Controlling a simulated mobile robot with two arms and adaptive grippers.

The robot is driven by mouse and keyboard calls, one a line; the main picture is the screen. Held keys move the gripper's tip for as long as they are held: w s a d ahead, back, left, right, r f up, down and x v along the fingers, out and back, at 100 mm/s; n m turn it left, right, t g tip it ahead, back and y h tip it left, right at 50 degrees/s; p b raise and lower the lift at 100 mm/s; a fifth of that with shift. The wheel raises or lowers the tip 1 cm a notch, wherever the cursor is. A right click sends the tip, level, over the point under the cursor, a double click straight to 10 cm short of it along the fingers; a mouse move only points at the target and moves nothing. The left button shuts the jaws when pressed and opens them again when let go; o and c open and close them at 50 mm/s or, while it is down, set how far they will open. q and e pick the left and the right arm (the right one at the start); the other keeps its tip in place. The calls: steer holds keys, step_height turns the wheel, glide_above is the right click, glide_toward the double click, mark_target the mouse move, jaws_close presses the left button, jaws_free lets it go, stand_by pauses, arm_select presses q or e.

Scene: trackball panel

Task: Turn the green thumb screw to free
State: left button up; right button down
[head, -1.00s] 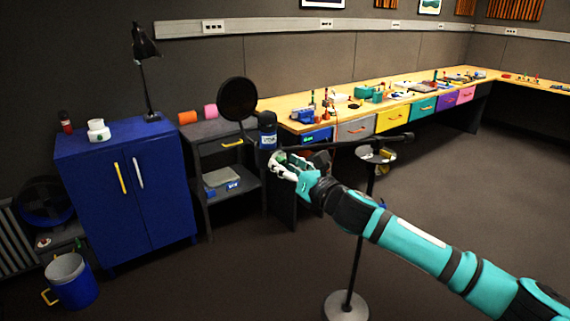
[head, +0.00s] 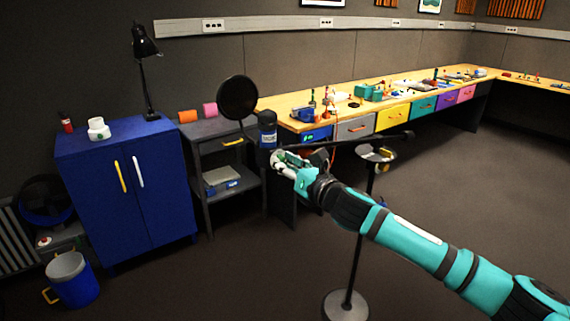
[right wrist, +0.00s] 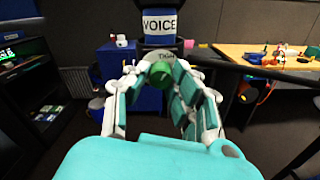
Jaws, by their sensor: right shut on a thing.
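The green thumb screw (right wrist: 160,74) shows in the right wrist view, just below the microphone (right wrist: 160,24) with its "VOICE" label. My right gripper (right wrist: 158,72) is shut on the screw, with its fingers on both sides of it. In the head view my right gripper (head: 284,160) is at the stand's boom, right below the dark microphone (head: 267,132). The fingers mostly hide the screw there. My left gripper is in neither view.
A round black pop filter (head: 238,97) is beside the microphone. The stand's pole (head: 357,235) rises behind my right forearm, with a small round tray (head: 376,153) on it. A blue cabinet (head: 125,190) stands left. The floor at right is clear.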

steer(key=m+p, duration=0.9)
steer(key=m, duration=0.7)
steer(key=shift+r+p, duration=0.2)
steer(key=shift+p, duration=0.2)
steer(key=m+p, duration=0.1)
steer(key=m, duration=0.3)
steer(key=shift+f+m+p, duration=0.1)
steer(key=shift+m+p, duration=0.75)
steer(key=shift+m, duration=4.05)
